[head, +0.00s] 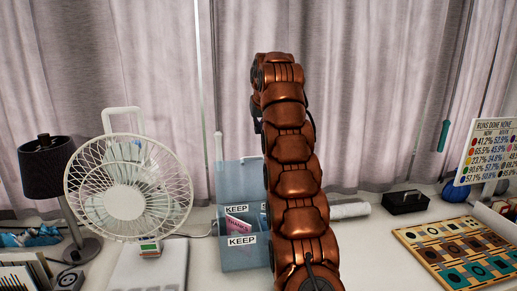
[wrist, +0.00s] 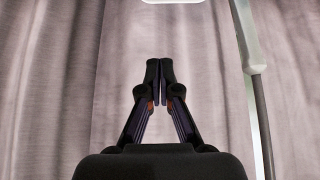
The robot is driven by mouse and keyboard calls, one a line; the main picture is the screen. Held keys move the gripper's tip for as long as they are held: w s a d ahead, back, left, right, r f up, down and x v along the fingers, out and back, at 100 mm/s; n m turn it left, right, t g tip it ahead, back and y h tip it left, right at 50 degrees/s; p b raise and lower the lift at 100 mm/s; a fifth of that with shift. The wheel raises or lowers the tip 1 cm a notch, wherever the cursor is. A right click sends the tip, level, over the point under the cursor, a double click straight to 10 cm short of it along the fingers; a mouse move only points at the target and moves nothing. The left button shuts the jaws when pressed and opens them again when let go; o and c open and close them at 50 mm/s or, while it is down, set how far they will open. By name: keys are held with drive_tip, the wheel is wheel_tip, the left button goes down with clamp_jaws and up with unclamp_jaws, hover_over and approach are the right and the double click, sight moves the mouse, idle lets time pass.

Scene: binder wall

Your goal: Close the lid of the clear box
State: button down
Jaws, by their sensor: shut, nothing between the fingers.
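The clear box (head: 245,256) is a bluish see-through box with "KEEP" labels, on the table left of my arm in the head view. A bluish panel (head: 238,177) stands upright at its back and looks like the raised lid. A pink item (head: 237,224) shows inside. My arm hides the box's right side. My gripper (wrist: 160,72) is shut and empty in the wrist view, fingertips together in front of the curtain. In the head view the gripper is mostly hidden behind my raised arm. The box is not seen in the wrist view.
A white fan (head: 125,200) and a dark lamp (head: 46,162) stand left of the box. Curtains (head: 380,90) hang behind.

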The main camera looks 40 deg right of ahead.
sight(257, 143)
drive_tip(key=x, duration=0.9)
drive_tip(key=shift+d, duration=0.2)
drive_tip(key=shift+w+f, duration=0.25)
drive_tip(key=shift+f, duration=0.05)
drive_tip(key=shift+f+b, duration=0.2)
drive_tip(key=shift+b, duration=0.15)
drive_tip(key=shift+s+a+f+b, duration=0.1)
drive_tip(key=shift+s+a+b, duration=0.1)
drive_tip(key=shift+s+b, duration=0.3)
drive_tip(key=shift+s+a+f+b, duration=0.1)
drive_tip(key=shift+s+a+b, duration=0.2)
drive_tip(key=shift+s, duration=0.3)
drive_tip(key=shift+s+a+f+b, duration=0.15)
drive_tip(key=shift+s+b, duration=0.3)
drive_tip(key=shift+s, duration=0.1)
drive_tip(key=shift+s+a, duration=0.1)
drive_tip(key=shift+s+f+b, duration=0.2)
drive_tip(key=shift+f+b, duration=0.05)
drive_tip(key=shift+b, duration=0.8)
